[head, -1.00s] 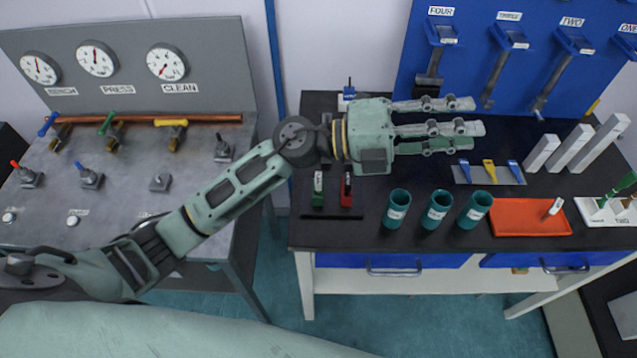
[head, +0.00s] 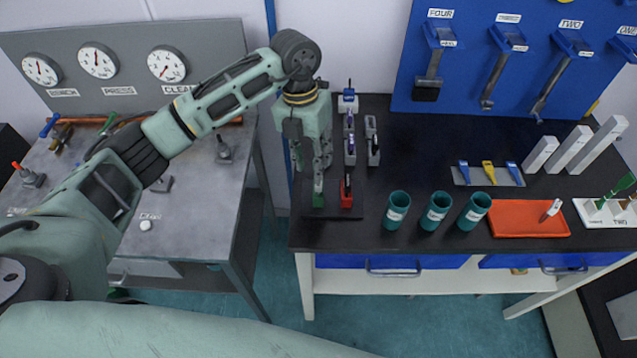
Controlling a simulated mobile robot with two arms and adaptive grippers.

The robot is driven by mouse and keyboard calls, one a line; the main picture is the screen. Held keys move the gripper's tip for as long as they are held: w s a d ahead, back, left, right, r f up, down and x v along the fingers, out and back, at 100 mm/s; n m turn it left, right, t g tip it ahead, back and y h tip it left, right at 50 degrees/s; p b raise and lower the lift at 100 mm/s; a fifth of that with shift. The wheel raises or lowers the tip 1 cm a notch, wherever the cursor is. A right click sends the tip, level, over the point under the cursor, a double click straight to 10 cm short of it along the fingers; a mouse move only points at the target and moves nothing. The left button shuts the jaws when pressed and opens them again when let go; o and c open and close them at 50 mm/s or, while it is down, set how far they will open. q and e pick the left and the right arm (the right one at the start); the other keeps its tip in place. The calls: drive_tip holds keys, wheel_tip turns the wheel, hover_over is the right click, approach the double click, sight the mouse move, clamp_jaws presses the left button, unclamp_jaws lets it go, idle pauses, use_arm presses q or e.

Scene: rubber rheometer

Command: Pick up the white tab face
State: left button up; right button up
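My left gripper (head: 315,170) points down over the left end of the black bench, its fingers over a small green-based holder (head: 317,201). A finger covers the upper part of this holder, and I cannot tell whether it touches or how far the fingers are apart. A red-based holder (head: 346,199) with a dark upright piece stands just right of it. No piece is clearly recognisable as the white tab face; a small white-faced tab (head: 551,209) stands at the orange tray (head: 515,219) on the right. My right gripper is not in view.
Three teal cups (head: 398,209) stand to the right near the front edge. Blue and yellow tabs (head: 489,172) lie on a plate, with white blocks (head: 568,150) beyond. A grey gauge console (head: 210,190) stands left, across a gap.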

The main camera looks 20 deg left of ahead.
sight(318, 188)
use_arm(q)
drive_tip(key=f+p, duration=0.1)
drive_tip(key=s+d+f, duration=0.1)
drive_tip(key=f, duration=0.1)
drive_tip(key=f+p, duration=0.1)
drive_tip(key=f, duration=0.1)
drive_tip(key=shift+s+d+p, duration=0.2)
drive_tip(key=shift+d+p, duration=0.1)
drive_tip(key=shift+d, duration=0.05)
drive_tip(key=shift+f, duration=0.2)
drive_tip(key=shift+w+a+f, duration=0.15)
drive_tip(key=shift+w, duration=0.2)
drive_tip(key=shift+c, duration=0.8)
drive_tip(key=shift+r, duration=0.2)
clamp_jaws()
